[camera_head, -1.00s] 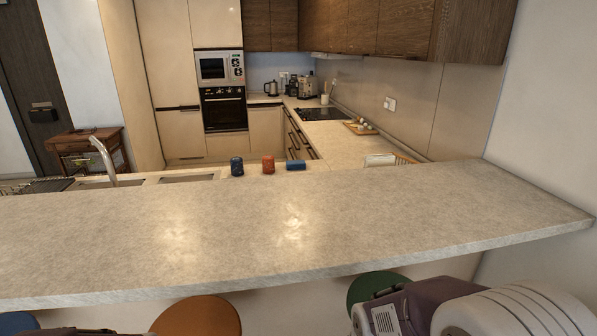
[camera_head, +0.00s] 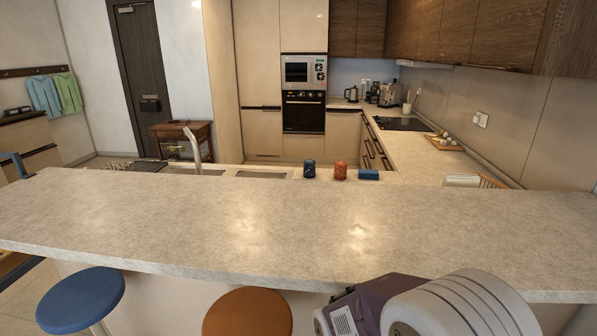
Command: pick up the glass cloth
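No thing that I can surely name as the glass cloth shows. A blue cloth (camera_head: 43,95) and a green cloth (camera_head: 68,93) hang side by side from a dark rail on the far left wall; whether either is the glass cloth I cannot tell. Neither gripper is in view. A purple and white part at the bottom right looks like my own arm, with no fingers visible.
A long stone counter (camera_head: 300,222) crosses in front of me. A blue stool (camera_head: 80,299) and an orange stool (camera_head: 247,314) stand on its near side. Beyond are a blue jar (camera_head: 309,169), an orange jar (camera_head: 340,171), a blue block (camera_head: 368,175) and a faucet (camera_head: 193,150).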

